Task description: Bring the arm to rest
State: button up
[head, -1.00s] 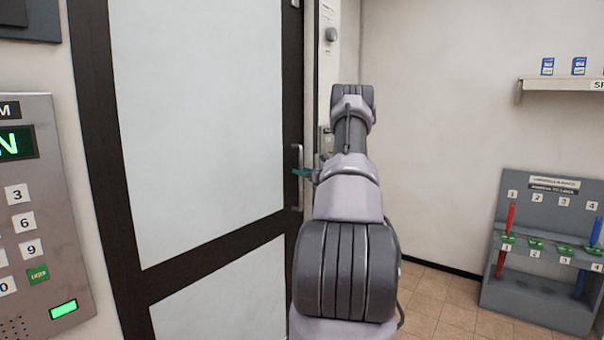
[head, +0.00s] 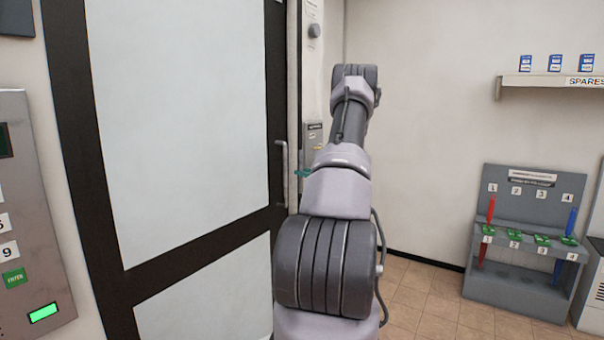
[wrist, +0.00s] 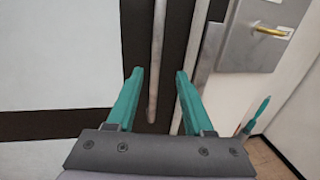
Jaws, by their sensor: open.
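In the head view my arm reaches up and forward in front of the door edge. Only a bit of teal finger (head: 302,173) shows beside the door handle (head: 283,170); the rest of the gripper is hidden behind my arm.
The glazed door (head: 180,130) fills the left, with a keypad panel (head: 30,220) beside it. A metal lock plate with a brass lever (wrist: 270,31) is right of the fingers. A grey rack (head: 520,245) with red and blue tools stands right, below a shelf (head: 550,87). Tiled floor between is clear.

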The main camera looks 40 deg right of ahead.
dwell(0.3)
jog(key=s+a+r+n+g+y, duration=0.1)
jog(key=a+r+n+g+y, duration=0.2)
jog(key=a+r+n, duration=0.7)
jog(key=s+a+r+n+g+y, duration=0.1)
jog(key=a+r+n+g+y, duration=0.2)
jog(key=a, duration=1.4)
jog(key=s+a+r+n+g+h, duration=0.1)
jog(key=s+a+r+n+g, duration=0.2)
jog(key=s+a, duration=0.35)
jog(key=s+a+r+n+g, duration=0.2)
jog(key=s+a+n, duration=0.2)
jog(key=s+a, duration=0.3)
jog(key=s+a+n+h, duration=0.2)
jog(key=s+n, duration=0.3)
jog(key=s, duration=0.5)
jog(key=s+a+r+n+h, duration=0.1)
jog(key=s+a+n+h, duration=0.2)
jog(key=s, duration=0.7)
jog(key=shift+a+n+h, duration=0.3)
jog(key=shift+n, duration=0.9)
